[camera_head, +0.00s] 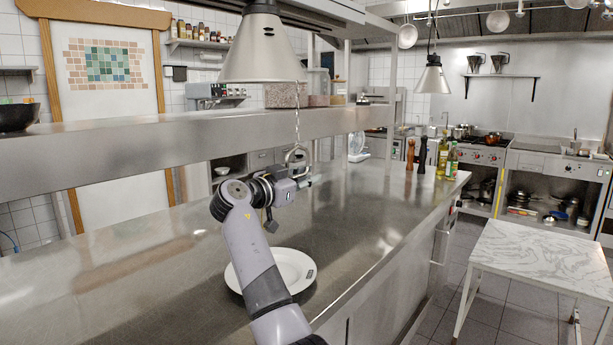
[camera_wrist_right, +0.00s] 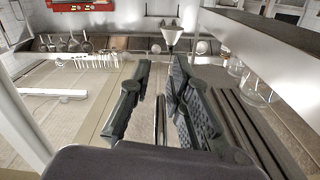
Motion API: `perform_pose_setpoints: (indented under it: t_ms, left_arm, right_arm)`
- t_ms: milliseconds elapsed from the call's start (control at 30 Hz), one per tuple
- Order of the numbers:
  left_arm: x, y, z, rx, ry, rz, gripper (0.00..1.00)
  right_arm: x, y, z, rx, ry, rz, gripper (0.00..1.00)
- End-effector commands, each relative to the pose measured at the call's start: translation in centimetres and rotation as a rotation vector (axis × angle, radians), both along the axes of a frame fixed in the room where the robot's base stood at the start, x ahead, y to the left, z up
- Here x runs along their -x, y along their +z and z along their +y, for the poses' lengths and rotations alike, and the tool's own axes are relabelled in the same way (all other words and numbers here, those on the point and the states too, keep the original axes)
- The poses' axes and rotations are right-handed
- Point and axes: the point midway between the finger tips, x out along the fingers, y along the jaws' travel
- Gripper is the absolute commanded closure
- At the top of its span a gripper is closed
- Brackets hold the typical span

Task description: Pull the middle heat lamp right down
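A large metal heat lamp (camera_head: 262,48) hangs at the top middle of the head view, above the steel shelf. A chain (camera_head: 297,122) hangs below it, with a metal ring-like handle (camera_head: 298,156) at its lower end. A smaller lamp (camera_head: 433,77) hangs further right. My right gripper (camera_head: 303,178) is at the ring's height, close beside or just below it; I cannot tell whether they touch. In the right wrist view its two dark fingers (camera_wrist_right: 160,75) stand apart, with nothing clearly held between them. My left gripper is not in view.
The steel shelf (camera_head: 150,150) crosses behind my right arm. A white plate (camera_head: 290,268) lies on the steel counter (camera_head: 365,200) under my forearm. Bottles (camera_head: 451,160) and pepper mills (camera_head: 422,155) stand at the counter's far right end. A marble-topped table (camera_head: 545,255) stands at right.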

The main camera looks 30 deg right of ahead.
Motion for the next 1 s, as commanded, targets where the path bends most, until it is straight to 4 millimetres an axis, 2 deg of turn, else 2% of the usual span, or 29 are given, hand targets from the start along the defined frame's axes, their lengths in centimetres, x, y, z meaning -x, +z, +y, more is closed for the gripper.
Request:
perform_pose_setpoints:
  t_ms: [133,400,533,1000]
  left_arm:
    - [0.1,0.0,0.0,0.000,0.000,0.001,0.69]
    - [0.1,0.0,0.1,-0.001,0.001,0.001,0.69]
    - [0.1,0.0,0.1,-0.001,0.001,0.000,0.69]
    - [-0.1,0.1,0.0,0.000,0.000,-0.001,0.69]
  right_arm:
    - [0.0,0.2,0.0,0.003,0.001,-0.002,0.71]
    - [0.0,0.4,0.1,0.005,0.004,-0.003,0.71]
    - [0.1,0.4,1.0,0.006,0.006,-0.003,0.71]
    - [2.7,0.3,9.7,0.004,0.005,-0.001,0.71]
